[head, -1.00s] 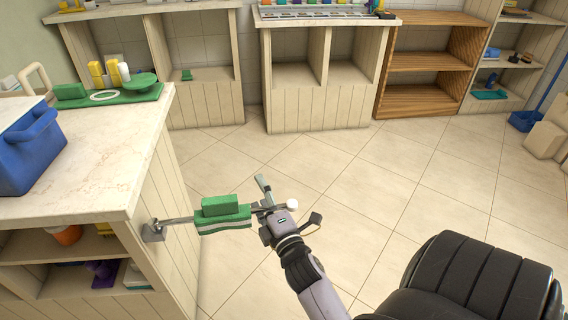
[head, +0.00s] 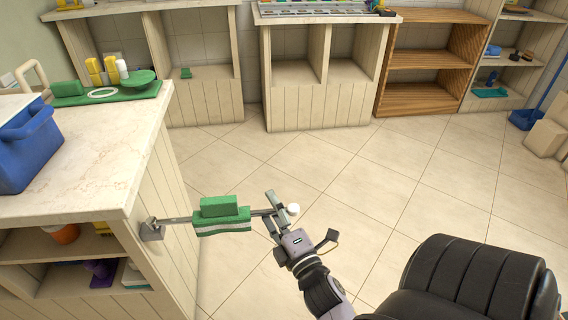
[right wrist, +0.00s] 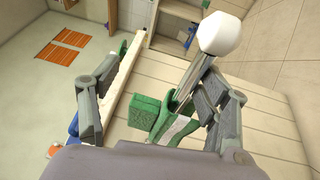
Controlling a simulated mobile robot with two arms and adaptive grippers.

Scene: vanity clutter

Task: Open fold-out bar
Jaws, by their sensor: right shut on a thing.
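The fold-out bar (head: 176,221) is a thin metal rod with a white knob (head: 293,208) at its free end. It juts out to the right from a grey bracket (head: 152,231) on the counter's side panel. A green cloth with a white stripe (head: 222,224) hangs on it, with a green block (head: 219,206) on top. My right gripper (head: 270,210) is shut on the bar between cloth and knob. In the right wrist view the knob (right wrist: 220,34) and bar (right wrist: 190,78) show beside one finger. My left gripper is out of view.
The marble-topped counter (head: 100,190) holds a blue caddy (head: 30,148) and a green tray (head: 105,95) with small items. Open shelves below it hold bottles. Tiled floor (head: 400,190) right of the bar is clear. Cabinets and a wooden shelf (head: 430,60) stand at the back.

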